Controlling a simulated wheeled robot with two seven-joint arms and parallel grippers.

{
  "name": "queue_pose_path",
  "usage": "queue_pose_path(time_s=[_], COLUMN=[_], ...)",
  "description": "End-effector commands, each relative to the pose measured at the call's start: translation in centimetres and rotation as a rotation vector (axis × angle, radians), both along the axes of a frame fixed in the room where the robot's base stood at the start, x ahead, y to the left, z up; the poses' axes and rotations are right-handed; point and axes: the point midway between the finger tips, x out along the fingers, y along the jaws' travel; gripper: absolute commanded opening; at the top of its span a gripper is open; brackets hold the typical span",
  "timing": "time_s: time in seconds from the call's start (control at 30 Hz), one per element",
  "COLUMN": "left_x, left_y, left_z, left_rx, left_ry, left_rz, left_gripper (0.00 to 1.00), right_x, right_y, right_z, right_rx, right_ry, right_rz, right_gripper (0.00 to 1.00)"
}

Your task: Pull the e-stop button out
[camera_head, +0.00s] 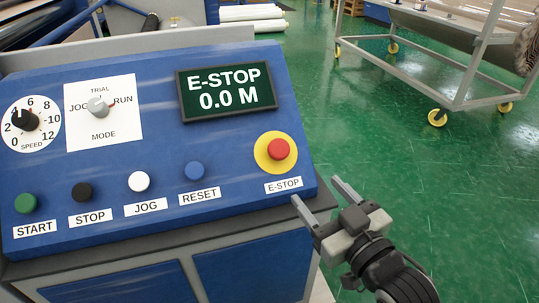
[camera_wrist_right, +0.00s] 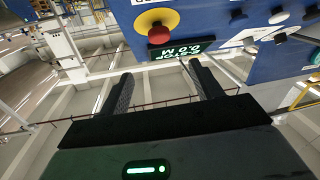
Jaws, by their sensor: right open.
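The e-stop button (camera_head: 279,149) is a red mushroom head on a yellow round plate (camera_head: 261,160), at the right end of the sloped blue control panel (camera_head: 160,165). A label reading E-STOP sits below it. My right gripper (camera_head: 317,189) is open and empty, just off the panel's lower right corner, below and right of the button. In the right wrist view the red button (camera_wrist_right: 157,20) shows at the top, beyond the two open fingers (camera_wrist_right: 160,70) and apart from them. My left gripper is not in view.
A display (camera_head: 229,91) above the button reads E-STOP 0.0 M. Blue reset (camera_head: 195,171), white jog (camera_head: 139,181), black stop (camera_head: 82,192) and green start (camera_head: 26,203) buttons line the panel. A wheeled cart (camera_head: 430,60) stands behind on the open green floor.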

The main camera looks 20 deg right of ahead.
Motion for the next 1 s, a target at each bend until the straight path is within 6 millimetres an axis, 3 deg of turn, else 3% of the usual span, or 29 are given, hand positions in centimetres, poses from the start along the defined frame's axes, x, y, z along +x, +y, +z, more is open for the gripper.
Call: queue_pose_path(time_s=[0.03, 0.2, 0.37, 0.8, 1.0], left_x=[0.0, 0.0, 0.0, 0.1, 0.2], left_y=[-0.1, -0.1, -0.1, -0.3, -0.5], left_z=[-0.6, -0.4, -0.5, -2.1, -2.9], left_rx=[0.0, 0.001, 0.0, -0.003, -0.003], left_ry=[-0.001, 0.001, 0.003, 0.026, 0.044], left_rz=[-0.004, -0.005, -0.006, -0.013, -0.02], left_gripper=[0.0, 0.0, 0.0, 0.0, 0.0], right_x=[0.0, 0.3, 2.1, 11.3, 14.3], right_y=[0.0, 0.0, 0.4, 2.1, 2.7], right_z=[-0.8, -0.6, -0.5, -0.7, -0.7], right_rx=[0.0, 0.0, 0.0, 0.001, 0.001], right_ry=[0.0, 0.001, -0.002, 0.001, 0.002], right_rz=[0.0, 0.0, -0.001, -0.001, 0.0], right_gripper=[0.65, 0.65, 0.65, 0.65, 0.65])
